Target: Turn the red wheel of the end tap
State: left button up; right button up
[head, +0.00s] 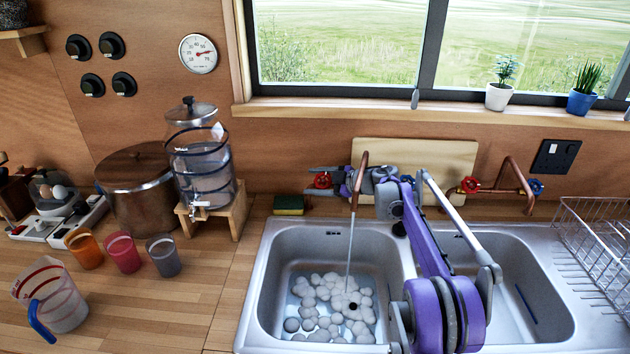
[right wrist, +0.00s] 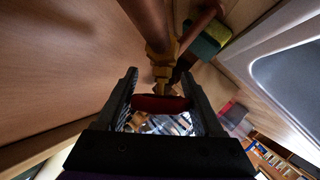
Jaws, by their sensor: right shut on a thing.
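The left tap has a copper spout (head: 358,172) over the left basin, and a thin stream (head: 349,245) runs from it. Its red wheel (head: 322,181) is at the left end of its pipework. My right gripper (right wrist: 160,88) is shut on this red wheel (right wrist: 160,104), with one dark finger on each side. In the head view, my right arm reaches up across the sink, and its wrist hides much of this tap. A second tap (head: 512,178) stands to the right, with a red wheel (head: 470,185) and a blue wheel (head: 536,187). My left gripper is out of view.
The left basin (head: 268,290) holds water and many pale round lumps. A sponge (head: 289,205) lies left of the gripped wheel. A board (head: 440,157) leans behind the taps. A dish rack (head: 600,240) stands right; a glass dispenser (head: 200,165) and cups stand left.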

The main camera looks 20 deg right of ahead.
jog(key=o, duration=1.4)
jog(key=shift+s+d+r, duration=0.15)
jog(key=shift+s+d, duration=0.2)
jog(key=shift+s, duration=0.05)
jog(key=f+v, duration=0.1)
jog(key=v, duration=0.4)
jog(key=f+b+v, duration=0.1)
jog(key=v, duration=0.4)
jog(key=s+f+v, duration=0.1)
jog(key=v, duration=0.4)
jog(key=shift+s+d+f, duration=0.1)
jog(key=shift+d+f, duration=0.05)
jog(key=shift+d, duration=0.3)
